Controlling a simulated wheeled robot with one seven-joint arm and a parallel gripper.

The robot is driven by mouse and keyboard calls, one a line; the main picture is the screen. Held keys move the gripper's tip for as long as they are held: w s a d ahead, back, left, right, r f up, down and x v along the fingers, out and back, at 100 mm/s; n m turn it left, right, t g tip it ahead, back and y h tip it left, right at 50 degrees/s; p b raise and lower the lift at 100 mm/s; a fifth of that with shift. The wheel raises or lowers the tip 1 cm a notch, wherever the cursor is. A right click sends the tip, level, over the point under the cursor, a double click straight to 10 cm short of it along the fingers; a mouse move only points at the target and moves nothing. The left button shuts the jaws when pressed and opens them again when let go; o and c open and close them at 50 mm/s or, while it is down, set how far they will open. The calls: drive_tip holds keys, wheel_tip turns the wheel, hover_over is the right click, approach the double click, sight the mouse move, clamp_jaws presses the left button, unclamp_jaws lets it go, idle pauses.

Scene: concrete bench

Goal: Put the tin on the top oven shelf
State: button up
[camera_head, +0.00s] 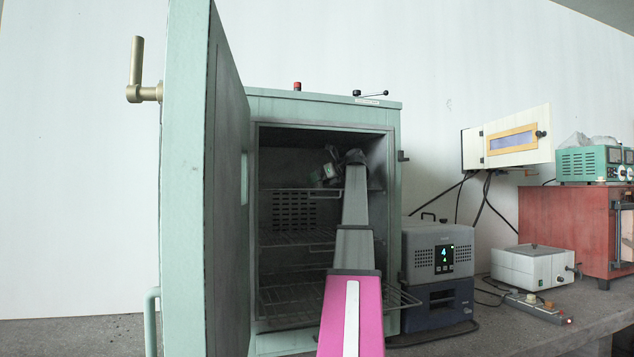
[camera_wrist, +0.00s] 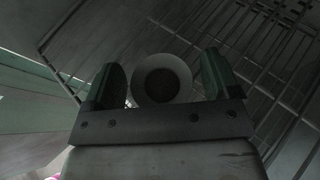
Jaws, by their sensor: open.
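The tin (camera_wrist: 161,82) is a round, pale-rimmed cup with a dark inside. In the wrist view it sits between the two fingers of my open gripper (camera_wrist: 163,76), with a narrow gap visible on each side. Wire shelf bars (camera_wrist: 265,45) show beyond it, though its contact with them is hidden. In the head view my gripper (camera_head: 328,172) is inside the open oven (camera_head: 327,107), just above the top oven shelf (camera_head: 283,190). I cannot make out the tin clearly there.
The oven door (camera_head: 187,200) stands wide open at the left. Lower wire shelves (camera_head: 285,239) lie beneath my arm. A grey instrument box (camera_head: 420,245) stands right of the oven. A white box (camera_head: 530,266) and a red unit (camera_head: 565,225) are farther right.

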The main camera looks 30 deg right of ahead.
drive_tip(key=v, duration=0.7)
drive_tip(key=shift+s, duration=0.1)
idle(1.0)
